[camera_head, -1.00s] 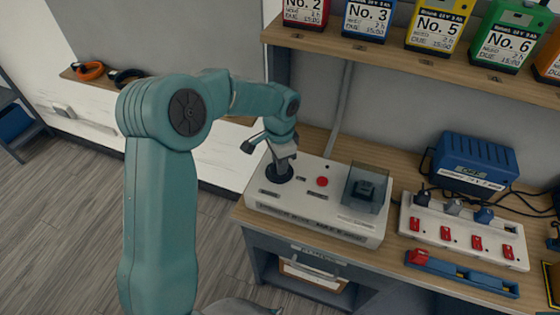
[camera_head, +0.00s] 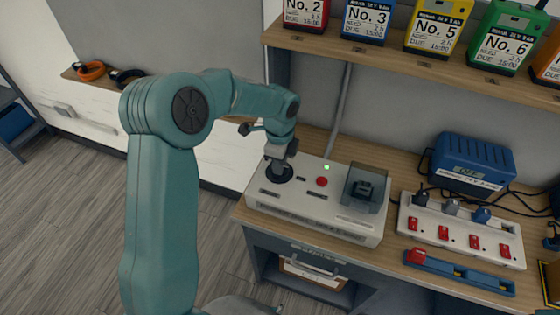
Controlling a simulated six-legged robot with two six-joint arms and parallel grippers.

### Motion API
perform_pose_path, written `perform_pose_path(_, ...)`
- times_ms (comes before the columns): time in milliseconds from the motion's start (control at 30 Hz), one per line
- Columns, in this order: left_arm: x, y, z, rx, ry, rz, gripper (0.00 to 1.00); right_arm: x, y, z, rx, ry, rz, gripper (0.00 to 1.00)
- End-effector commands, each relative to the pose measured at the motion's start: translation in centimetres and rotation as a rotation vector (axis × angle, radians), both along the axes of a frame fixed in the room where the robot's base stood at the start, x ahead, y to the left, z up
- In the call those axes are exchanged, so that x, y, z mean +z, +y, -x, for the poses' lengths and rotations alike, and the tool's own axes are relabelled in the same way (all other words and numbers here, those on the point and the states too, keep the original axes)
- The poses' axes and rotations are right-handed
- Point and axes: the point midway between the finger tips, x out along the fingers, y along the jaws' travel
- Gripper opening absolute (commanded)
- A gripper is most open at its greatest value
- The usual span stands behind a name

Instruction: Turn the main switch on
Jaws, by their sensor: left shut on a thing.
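The main switch (camera_head: 276,175) is a dark round rotary switch at the left end of the top of a white control box (camera_head: 312,222). My left gripper (camera_head: 279,164) reaches down onto it from above and is shut on its handle, which the fingers mostly hide. A small green light (camera_head: 326,167) glows at the back of the box. A red button (camera_head: 322,182) sits right of the switch. My right gripper is out of view.
A dark part under a clear cover (camera_head: 366,188) stands at the box's right end. A power strip (camera_head: 461,233) with red switches and a blue charger (camera_head: 474,163) are further right. A shelf (camera_head: 400,57) with labelled battery packs hangs above.

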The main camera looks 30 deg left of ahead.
Motion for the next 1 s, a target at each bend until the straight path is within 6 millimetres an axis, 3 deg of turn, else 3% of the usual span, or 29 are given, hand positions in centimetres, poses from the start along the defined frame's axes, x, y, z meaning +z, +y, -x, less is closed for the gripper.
perform_pose_path(600, 0.43, 0.3, -0.28, -0.041, -0.012, -0.006, 0.0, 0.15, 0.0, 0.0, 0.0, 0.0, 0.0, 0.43)
perform_pose_path(633, 0.43, 0.3, -0.28, -0.041, -0.012, -0.006, 0.22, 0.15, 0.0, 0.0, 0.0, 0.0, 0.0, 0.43)
perform_pose_path(700, 0.39, 0.26, -0.25, -0.041, -0.011, -0.006, 0.45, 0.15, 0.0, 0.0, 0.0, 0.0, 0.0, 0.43)
perform_pose_path(1000, 0.24, 0.12, -0.13, -0.04, -0.006, -0.002, 0.45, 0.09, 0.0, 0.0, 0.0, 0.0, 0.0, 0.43)
